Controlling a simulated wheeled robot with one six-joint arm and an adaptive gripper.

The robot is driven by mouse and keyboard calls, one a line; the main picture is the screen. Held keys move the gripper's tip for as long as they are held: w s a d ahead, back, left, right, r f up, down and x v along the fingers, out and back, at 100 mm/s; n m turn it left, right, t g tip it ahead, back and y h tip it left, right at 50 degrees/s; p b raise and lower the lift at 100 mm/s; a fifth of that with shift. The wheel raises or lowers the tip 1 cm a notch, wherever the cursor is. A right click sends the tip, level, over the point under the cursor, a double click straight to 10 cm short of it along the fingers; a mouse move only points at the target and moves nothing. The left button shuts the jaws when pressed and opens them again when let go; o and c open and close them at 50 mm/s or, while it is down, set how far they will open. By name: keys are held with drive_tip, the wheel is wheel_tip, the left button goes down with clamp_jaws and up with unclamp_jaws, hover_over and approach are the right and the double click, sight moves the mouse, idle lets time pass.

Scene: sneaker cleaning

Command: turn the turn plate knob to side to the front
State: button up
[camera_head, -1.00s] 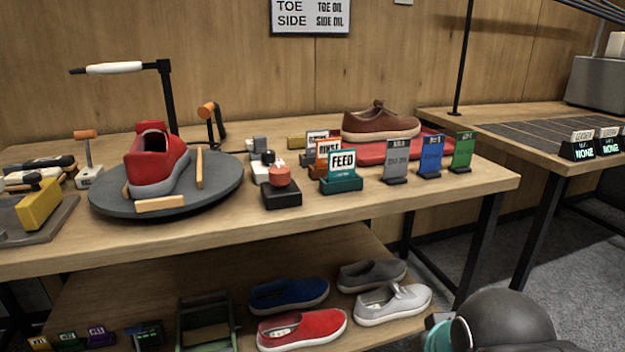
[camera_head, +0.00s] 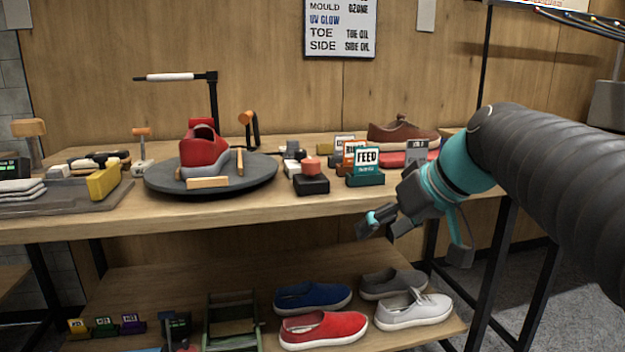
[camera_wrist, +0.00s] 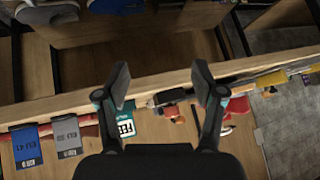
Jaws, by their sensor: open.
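The turn plate (camera_head: 255,178) is a dark grey round disc on the workbench, left of centre in the head view. A red sneaker with a grey sole (camera_head: 204,152) stands on it, between light wooden blocks. A red-orange knob (camera_head: 311,164) sits on a black base right of the plate; it also shows in the wrist view (camera_wrist: 172,111). I cannot tell if this knob belongs to the plate. My gripper (camera_head: 412,240) is open and empty, in front of the bench edge and right of the plate. Its spread fingers also show in the wrist view (camera_wrist: 161,86).
The wooden bench edge (camera_head: 250,218) lies near my gripper. The lower shelf holds several shoes, including a red one (camera_head: 322,328). A yellow block (camera_head: 104,181) is at left.

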sight(318, 160)
drive_tip(key=w+a+r+n+y+b, duration=0.1)
drive_tip(key=w+r+n+y+b, duration=0.15)
drive_tip(key=w+r+n, duration=0.35)
drive_tip(key=w+a+r+n+y+b, duration=0.15)
drive_tip(key=w+r+y, duration=0.25)
drive_tip(key=w, duration=0.4)
drive_tip(key=shift+h, duration=0.25)
drive_tip(key=x, duration=1.3)
drive_tip(key=shift+w+d+f+b, duration=0.15)
drive_tip(key=shift+w+d+b, duration=0.05)
drive_tip(key=shift+w+b, duration=0.15)
drive_tip(key=shift+s, duration=0.1)
drive_tip(key=c, duration=1.2)
